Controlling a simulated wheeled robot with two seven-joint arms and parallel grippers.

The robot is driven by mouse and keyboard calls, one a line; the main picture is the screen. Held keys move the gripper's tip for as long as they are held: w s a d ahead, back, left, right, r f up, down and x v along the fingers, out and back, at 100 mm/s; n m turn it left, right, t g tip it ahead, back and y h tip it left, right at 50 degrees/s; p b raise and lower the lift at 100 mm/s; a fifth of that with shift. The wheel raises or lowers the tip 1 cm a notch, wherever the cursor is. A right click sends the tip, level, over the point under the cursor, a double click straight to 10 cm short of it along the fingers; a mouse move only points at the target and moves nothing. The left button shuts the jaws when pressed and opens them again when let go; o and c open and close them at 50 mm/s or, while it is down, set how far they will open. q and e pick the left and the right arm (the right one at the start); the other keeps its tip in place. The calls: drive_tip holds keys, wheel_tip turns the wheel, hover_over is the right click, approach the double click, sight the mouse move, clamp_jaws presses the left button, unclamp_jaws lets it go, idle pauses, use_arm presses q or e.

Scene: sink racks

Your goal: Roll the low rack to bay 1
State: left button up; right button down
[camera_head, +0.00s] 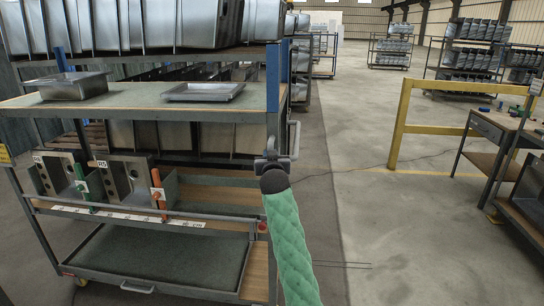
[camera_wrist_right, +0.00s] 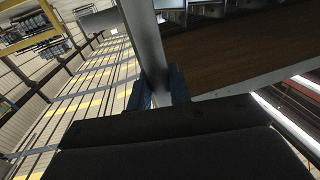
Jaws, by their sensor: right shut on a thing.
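A low grey wheeled rack (camera_head: 210,102) fills the left foreground of the head view, with a green-grey top, a middle shelf and a lower tray. It appears to be the low rack, though no name shows on it. My right gripper (camera_head: 275,160) is at its near right corner post, with my green-sleeved arm coming up from below. In the right wrist view my right gripper (camera_wrist_right: 162,88) has its blue fingers on either side of a grey upright post (camera_wrist_right: 146,40) and is shut on it. My left gripper is out of view. No bay 1 marking is readable.
A yellow rail (camera_head: 400,115) and a workbench (camera_head: 495,125) stand right. The concrete aisle between is open.

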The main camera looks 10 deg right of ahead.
drive_tip(key=shift+a, duration=0.15)
drive_tip(key=c, duration=1.6)
unclamp_jaws()
drive_tip(key=shift+o, duration=1.4)
drive_tip(key=shift+a, duration=0.15)
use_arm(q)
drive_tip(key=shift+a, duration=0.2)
use_arm(e)
drive_tip(key=shift+w, duration=0.1)
use_arm(q)
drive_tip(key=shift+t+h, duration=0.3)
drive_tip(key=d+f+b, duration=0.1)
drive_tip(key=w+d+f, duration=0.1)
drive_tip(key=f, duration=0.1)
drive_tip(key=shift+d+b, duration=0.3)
drive_tip(key=shift+b, duration=0.1)
use_arm(e)
drive_tip(key=s, duration=0.7)
drive_tip(key=shift+s+a, duration=0.2)
drive_tip(key=shift+s, duration=0.2)
